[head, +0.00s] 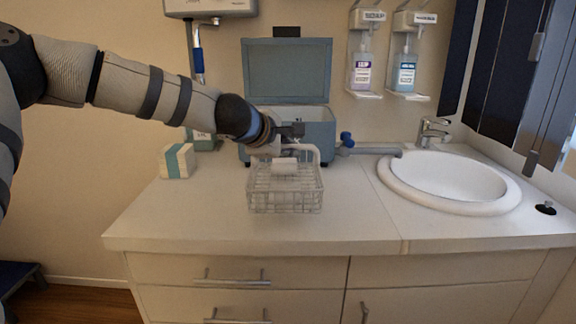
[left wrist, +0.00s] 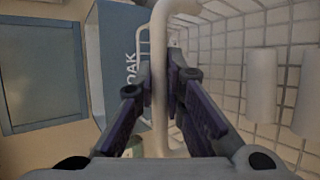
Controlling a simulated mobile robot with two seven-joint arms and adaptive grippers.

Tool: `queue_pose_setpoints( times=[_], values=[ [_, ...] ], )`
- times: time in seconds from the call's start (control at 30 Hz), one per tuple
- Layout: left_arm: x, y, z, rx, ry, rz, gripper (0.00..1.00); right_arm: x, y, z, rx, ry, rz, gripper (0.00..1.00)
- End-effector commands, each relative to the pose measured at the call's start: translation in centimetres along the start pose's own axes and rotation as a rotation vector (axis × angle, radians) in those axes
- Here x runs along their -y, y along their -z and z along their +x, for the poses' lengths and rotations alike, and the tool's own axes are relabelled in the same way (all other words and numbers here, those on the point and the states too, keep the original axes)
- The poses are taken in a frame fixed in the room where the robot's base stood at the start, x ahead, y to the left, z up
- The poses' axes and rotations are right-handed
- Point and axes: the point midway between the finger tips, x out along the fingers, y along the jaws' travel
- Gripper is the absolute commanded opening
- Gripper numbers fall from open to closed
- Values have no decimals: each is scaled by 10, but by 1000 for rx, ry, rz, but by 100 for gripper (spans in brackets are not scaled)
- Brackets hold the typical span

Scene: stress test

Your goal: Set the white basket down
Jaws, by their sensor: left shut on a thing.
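The white wire basket (head: 285,200) is over the front middle of the counter, upright and about level. I cannot tell whether its bottom touches the counter. My left gripper (head: 288,142) is above it, shut on its white arched handle. In the left wrist view the fingers (left wrist: 168,85) close around the handle (left wrist: 158,45), and the wire wall (left wrist: 228,45) lies to the right. White cylinders (left wrist: 261,85) lie inside the basket. My right gripper is not in view.
A blue-grey box (head: 320,127) with its lid up stands behind the basket. A banded white pack (head: 176,161) is at left, and a sink (head: 450,180) with a tap at right. The counter (head: 190,215) is clear left of the basket and between it and the sink.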

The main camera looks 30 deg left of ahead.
Motion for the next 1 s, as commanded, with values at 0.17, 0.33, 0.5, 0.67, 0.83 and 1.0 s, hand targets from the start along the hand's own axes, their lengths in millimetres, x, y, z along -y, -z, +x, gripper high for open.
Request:
queue_pose_setpoints(
  times=[0.17,0.33,0.5,0.67,0.83,1.0],
  values=[
    [23,14,25,-3,12,-1,0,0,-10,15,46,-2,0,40],
    [32,16,30,-1,3,0,0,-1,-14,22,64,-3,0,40],
    [29,16,28,-1,-2,0,0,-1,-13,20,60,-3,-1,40],
    [32,16,29,-1,-1,0,0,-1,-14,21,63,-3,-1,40],
    [33,17,29,-2,1,0,30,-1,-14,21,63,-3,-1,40],
    [33,17,29,-2,1,0,30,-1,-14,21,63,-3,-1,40]
  ],
)
